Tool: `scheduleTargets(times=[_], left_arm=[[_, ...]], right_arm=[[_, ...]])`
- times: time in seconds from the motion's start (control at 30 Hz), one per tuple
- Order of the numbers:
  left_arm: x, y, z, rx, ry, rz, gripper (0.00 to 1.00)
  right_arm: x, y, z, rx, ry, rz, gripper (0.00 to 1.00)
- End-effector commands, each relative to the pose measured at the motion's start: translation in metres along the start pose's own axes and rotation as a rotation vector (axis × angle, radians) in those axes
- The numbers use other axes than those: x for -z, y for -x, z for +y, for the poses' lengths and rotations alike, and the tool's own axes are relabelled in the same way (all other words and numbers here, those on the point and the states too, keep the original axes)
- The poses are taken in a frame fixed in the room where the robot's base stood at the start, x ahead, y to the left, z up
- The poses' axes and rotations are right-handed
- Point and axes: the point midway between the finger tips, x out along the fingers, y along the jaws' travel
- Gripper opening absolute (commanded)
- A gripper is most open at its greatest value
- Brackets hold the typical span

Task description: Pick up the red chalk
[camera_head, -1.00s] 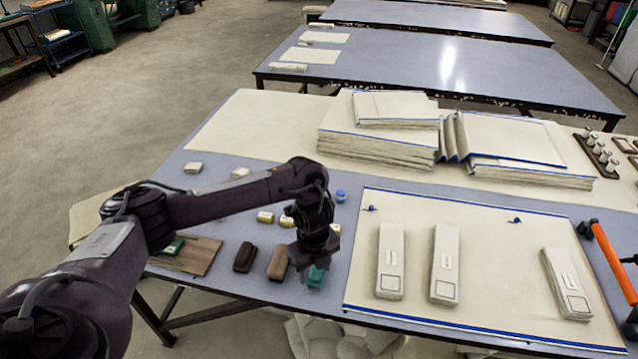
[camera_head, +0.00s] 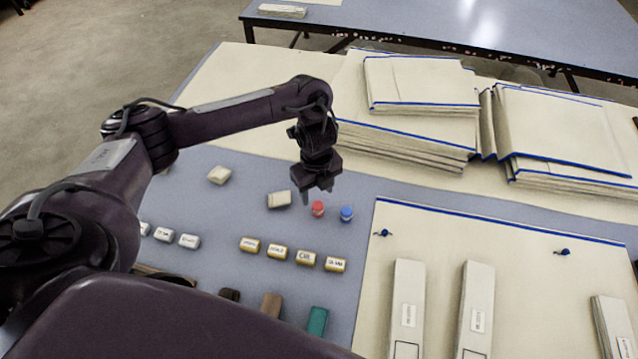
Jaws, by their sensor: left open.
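The red chalk (camera_head: 318,208) is a small red piece on the blue-grey tabletop. It stands just left of a similar blue piece (camera_head: 346,213). My left gripper (camera_head: 318,194) points down close above and behind the red chalk in the picture. Its jaws are open and hold nothing. The exact gap between the fingertips and the chalk is hard to judge. My right gripper is out of view.
Pale blocks (camera_head: 279,199) lie left of the chalk. Several labelled yellow-edged blocks (camera_head: 278,251) sit in a row below. A cream cloth (camera_head: 520,260) with folded strips lies to the right. Folded cloth stacks (camera_head: 400,140) stand behind.

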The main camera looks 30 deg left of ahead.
Motion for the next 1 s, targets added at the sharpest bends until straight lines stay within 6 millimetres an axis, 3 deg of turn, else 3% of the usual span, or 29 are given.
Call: scheduleTargets(times=[0.1, 0.3, 0.7, 0.93, 1.0], left_arm=[[0.001, -0.007, 0.0, -0.001, -0.001, 0.001, 0.52], [0.001, -0.031, 0.0, -0.002, 0.0, 0.003, 0.52], [0.002, -0.076, -0.001, -0.001, 0.001, -0.001, 0.52], [0.002, -0.078, -0.001, 0.0, -0.001, -0.001, 0.52], [0.002, -0.078, -0.001, 0.0, -0.001, -0.001, 0.45]], right_arm=[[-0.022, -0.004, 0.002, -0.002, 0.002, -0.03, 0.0], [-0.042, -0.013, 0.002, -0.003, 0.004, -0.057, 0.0], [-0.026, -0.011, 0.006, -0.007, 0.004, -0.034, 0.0], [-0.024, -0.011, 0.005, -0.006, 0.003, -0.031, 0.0], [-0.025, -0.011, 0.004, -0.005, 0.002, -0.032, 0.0]])
